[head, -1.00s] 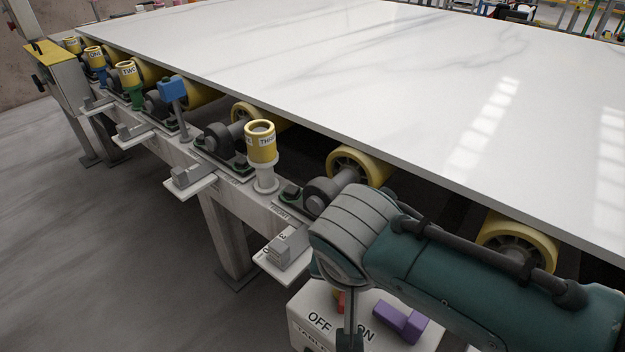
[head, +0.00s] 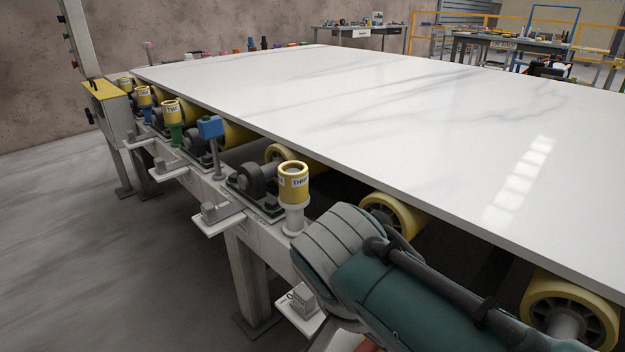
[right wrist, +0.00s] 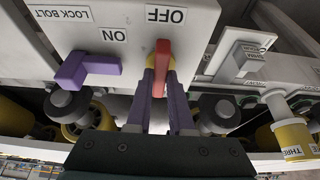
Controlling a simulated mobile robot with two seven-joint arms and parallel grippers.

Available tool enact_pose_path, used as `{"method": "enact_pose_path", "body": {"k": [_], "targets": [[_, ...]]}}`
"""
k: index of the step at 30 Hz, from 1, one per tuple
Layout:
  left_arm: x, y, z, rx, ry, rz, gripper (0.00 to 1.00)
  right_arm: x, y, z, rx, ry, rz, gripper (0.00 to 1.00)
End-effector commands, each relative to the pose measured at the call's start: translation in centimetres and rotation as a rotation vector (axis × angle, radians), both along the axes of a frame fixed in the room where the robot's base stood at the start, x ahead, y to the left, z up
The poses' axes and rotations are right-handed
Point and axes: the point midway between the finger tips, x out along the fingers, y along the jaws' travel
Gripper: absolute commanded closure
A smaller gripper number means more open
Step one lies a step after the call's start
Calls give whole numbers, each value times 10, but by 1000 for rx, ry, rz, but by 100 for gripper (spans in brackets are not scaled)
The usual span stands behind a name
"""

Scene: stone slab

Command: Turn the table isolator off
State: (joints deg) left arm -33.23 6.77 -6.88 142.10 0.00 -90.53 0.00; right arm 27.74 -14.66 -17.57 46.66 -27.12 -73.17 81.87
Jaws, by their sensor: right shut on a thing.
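The table isolator is a pale box (right wrist: 130,15) with upside-down "OFF" and "ON" labels in the right wrist view. Its red lever (right wrist: 162,57), on a yellow base, sits just below the "OFF" label in the picture, its long side running up and down. My right gripper (right wrist: 161,82) has its purple fingers closed on the lever's lower end. A purple handle (right wrist: 88,67) sits to the left, below the "ON" and "LOCK BOLT" labels. In the head view my right forearm covers the isolator area and the gripper is hidden. My left gripper is not in view.
A white stone slab (head: 380,110) lies over yellow rollers (head: 393,220). Along the frame stand yellow-topped posts (head: 294,185), a blue-headed post (head: 211,128) and small grey blocks on plates (head: 225,212). The floor (head: 70,250) at left is clear.

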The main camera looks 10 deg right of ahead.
Motion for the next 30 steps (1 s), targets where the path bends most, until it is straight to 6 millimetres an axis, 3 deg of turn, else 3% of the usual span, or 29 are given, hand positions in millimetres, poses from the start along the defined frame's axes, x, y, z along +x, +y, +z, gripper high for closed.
{"method": "enact_pose_path", "body": {"k": [10, 11, 18, 26, 30], "targets": [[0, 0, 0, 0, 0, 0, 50, 0, -1, 0, -1, -1, -5, 100], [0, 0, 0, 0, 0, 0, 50, 0, -1, 0, -1, -1, -5, 77], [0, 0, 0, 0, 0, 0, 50, 0, -1, 0, -1, 0, -4, 50], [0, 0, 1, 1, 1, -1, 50, 0, -1, 1, 0, 0, -3, 50], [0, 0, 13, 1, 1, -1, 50, 2, -6, 13, 0, 0, -3, 50]]}}
